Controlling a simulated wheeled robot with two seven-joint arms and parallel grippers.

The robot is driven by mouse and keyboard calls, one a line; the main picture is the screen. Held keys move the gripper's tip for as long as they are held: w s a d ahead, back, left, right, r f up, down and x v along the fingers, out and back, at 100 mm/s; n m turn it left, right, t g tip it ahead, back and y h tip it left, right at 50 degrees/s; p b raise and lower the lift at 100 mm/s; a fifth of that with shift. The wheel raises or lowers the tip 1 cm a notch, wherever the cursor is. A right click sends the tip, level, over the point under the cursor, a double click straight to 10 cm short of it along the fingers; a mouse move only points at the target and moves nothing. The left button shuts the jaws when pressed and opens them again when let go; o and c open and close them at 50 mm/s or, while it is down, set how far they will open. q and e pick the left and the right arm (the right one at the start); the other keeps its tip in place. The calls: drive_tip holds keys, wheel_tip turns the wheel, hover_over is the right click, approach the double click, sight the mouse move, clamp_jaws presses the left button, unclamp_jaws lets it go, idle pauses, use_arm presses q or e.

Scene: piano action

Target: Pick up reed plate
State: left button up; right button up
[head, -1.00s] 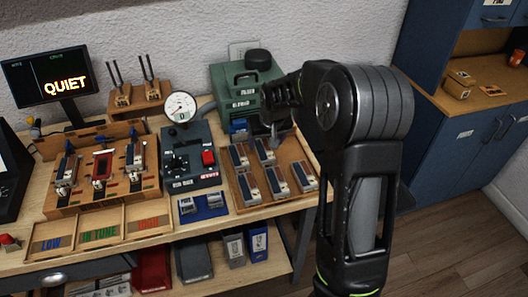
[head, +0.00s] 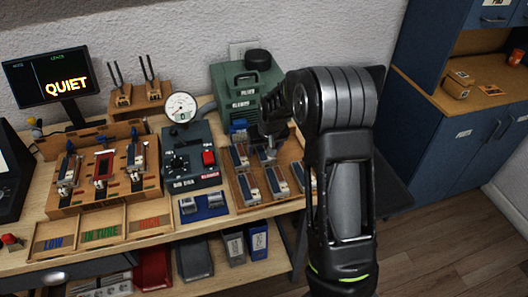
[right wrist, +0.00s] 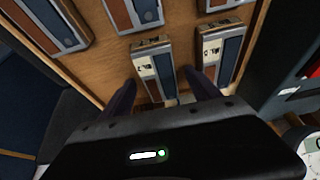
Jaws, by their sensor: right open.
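Several reed plates, grey and blue-black strips on small blocks, stand in a wooden tray (head: 233,198) on the bench. My right gripper (head: 267,150) is over the back part of this tray, pointing down. In the right wrist view its two dark fingers (right wrist: 160,88) are apart and empty. One reed plate (right wrist: 157,68) lies between and just beyond the fingertips; another reed plate (right wrist: 219,55) is to the right of the right finger. I cannot tell how high the fingertips are above the plates. My left gripper is not in view.
A green machine (head: 240,92) stands behind the tray. A grey device with a round dial (head: 181,107) and red switch is to its left. A blue holder (head: 203,205) and a three-part sorting tray (head: 100,228) are further left. A screen (head: 47,79) reads QUIET.

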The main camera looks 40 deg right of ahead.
drive_tip(key=shift+c, duration=0.2)
clamp_jaws()
idle(0.6)
